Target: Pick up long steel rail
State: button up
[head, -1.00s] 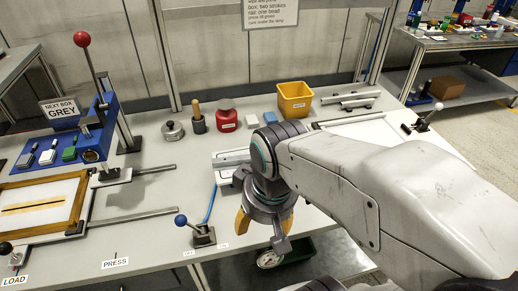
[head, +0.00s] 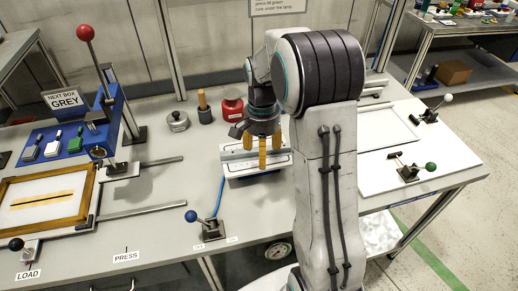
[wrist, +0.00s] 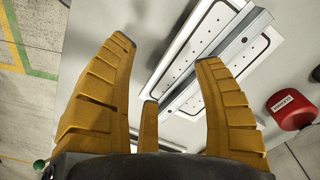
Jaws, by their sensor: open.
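Steel rails lie at the back right of the bench. In the head view only the right ends of the rails (head: 375,89) show past my arm, so I cannot tell which one is the long rail. My gripper (head: 262,153) is open, fingers pointing down, over a white slotted fixture (head: 238,169) in the middle of the bench. In the wrist view the open yellow fingers (wrist: 165,55) have nothing between them. The fixture (wrist: 190,50) shows beyond them, with a grey metal strip running diagonally along it. No rail is held.
A white tray (head: 385,130) and a green-knobbed lever (head: 430,167) are at the right. A framed screen (head: 45,200) is at the left.

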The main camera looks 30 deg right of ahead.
jog(key=w+m, duration=0.1)
jog(key=m, duration=0.1)
jog(key=w+d+m, duration=0.1)
jog(key=w, duration=0.1)
jog(key=w+f+m, duration=0.1)
jog(key=m, duration=0.1)
jog(key=shift+w+d+m, duration=0.2)
jog(key=shift+d+m, duration=0.1)
jog(key=shift+d, duration=0.05)
jog(key=m, duration=0.1)
jog(key=w+m, duration=0.2)
jog(key=m, duration=0.1)
jog(key=shift+d+r, duration=0.15)
jog(key=shift+d, duration=0.1)
jog(key=shift+w+f+p, duration=0.15)
jog(key=shift+f+p, duration=0.65)
jog(key=shift+f, duration=2.75)
jog(key=shift+c, duration=0.2)
grip_shut()
